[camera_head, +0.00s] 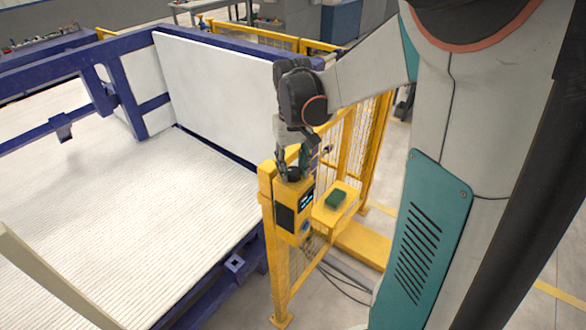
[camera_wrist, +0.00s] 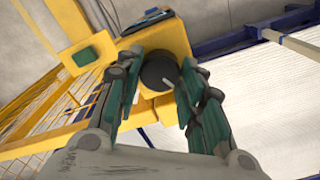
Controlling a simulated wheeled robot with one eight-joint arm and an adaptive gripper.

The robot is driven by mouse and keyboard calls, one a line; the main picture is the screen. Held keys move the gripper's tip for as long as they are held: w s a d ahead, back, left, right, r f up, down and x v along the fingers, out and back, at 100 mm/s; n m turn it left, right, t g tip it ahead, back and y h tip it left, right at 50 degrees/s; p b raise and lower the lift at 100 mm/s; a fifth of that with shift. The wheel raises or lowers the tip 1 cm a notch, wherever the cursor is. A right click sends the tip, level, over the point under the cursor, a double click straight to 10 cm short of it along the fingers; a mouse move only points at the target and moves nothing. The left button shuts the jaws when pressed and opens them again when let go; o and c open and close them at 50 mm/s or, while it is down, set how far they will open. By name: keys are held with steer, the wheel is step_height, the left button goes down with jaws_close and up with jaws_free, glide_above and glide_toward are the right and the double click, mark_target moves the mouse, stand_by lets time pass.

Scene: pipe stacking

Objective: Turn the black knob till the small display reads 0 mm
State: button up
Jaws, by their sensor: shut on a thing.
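The black knob (camera_wrist: 160,71) sits on the top of a yellow control box (camera_wrist: 177,42). A pale mark line shows on its face in the wrist view. My gripper (camera_wrist: 160,88) reaches down over it, with one finger on each side, shut on the knob. In the head view my gripper (camera_head: 293,166) hides most of the knob (camera_head: 293,174). The small display (camera_head: 306,198) is a dark panel with faint bluish figures on the box's side, too small to read. In the wrist view the display (camera_wrist: 155,16) is seen at a steep slant.
A yellow shelf (camera_head: 322,216) beside the box holds a green block (camera_head: 335,198). A yellow mesh fence (camera_head: 362,150) stands behind and to the right. A blue frame (camera_head: 128,85) with a white ribbed bed (camera_head: 130,215) lies to the left.

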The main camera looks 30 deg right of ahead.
mark_target(293, 170)
steer(key=shift+n, duration=1.1)
steer(key=shift+b, duration=0.3)
steer(key=o, duration=1.1)
steer(key=shift+c, duration=0.2)
steer(key=shift+r, duration=0.15)
step_height(293, 170, up, 12)
